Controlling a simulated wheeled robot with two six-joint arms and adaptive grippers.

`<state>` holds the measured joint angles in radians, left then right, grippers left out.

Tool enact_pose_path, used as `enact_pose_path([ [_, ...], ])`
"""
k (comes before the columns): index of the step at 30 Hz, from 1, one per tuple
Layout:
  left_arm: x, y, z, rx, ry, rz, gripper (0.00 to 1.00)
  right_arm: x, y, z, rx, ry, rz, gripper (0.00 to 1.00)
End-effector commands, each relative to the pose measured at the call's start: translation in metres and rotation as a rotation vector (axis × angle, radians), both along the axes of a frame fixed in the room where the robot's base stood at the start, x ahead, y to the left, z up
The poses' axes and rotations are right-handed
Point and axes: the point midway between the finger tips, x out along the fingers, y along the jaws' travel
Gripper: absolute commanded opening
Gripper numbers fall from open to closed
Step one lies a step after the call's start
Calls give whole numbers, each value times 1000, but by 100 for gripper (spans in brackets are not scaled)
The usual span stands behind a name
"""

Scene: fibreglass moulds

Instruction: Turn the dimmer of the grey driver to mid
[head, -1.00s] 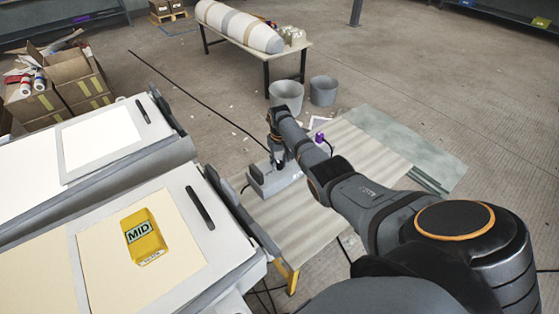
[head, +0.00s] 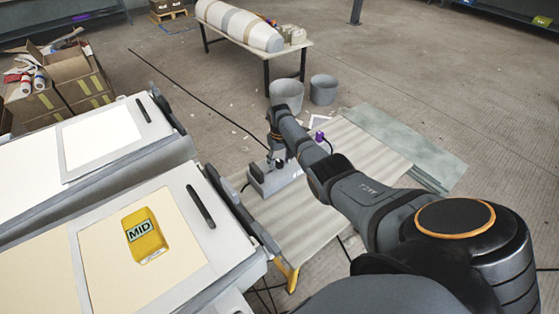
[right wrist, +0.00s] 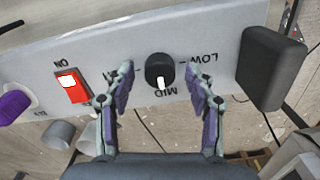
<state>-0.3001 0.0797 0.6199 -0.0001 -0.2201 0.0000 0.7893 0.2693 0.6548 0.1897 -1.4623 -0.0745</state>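The grey driver (head: 282,181) lies on the low bench in the head view. Its panel (right wrist: 215,50) fills the right wrist view, upside down. The black dimmer knob (right wrist: 159,68) has a white mark at its lower edge, pointing at the word MID (right wrist: 167,91). LOW is printed to its right. My right gripper (right wrist: 163,90) is open, with one finger on each side of the knob and a gap to it. In the head view the right gripper (head: 279,159) is over the driver, small and partly hidden by my arm. My left gripper is out of view.
A red rocker switch (right wrist: 73,86) marked ON and a purple part (right wrist: 14,105) are left of the knob; a black block (right wrist: 270,67) is right. A yellow box with a MID card (head: 144,236) lies on the near mould. Grey buckets (head: 287,93) stand behind the bench.

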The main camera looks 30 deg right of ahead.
Motion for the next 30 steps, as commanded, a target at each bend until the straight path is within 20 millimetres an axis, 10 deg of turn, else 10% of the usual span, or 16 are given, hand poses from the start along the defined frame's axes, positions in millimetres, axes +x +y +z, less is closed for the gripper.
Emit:
enact_pose_path([
  [8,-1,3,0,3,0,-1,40,0,0,4,0,1,0,55],
  [21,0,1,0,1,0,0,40,0,0,98,-1,-1,-1,55],
  [30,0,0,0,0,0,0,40,0,0,120,0,1,-1,55],
])
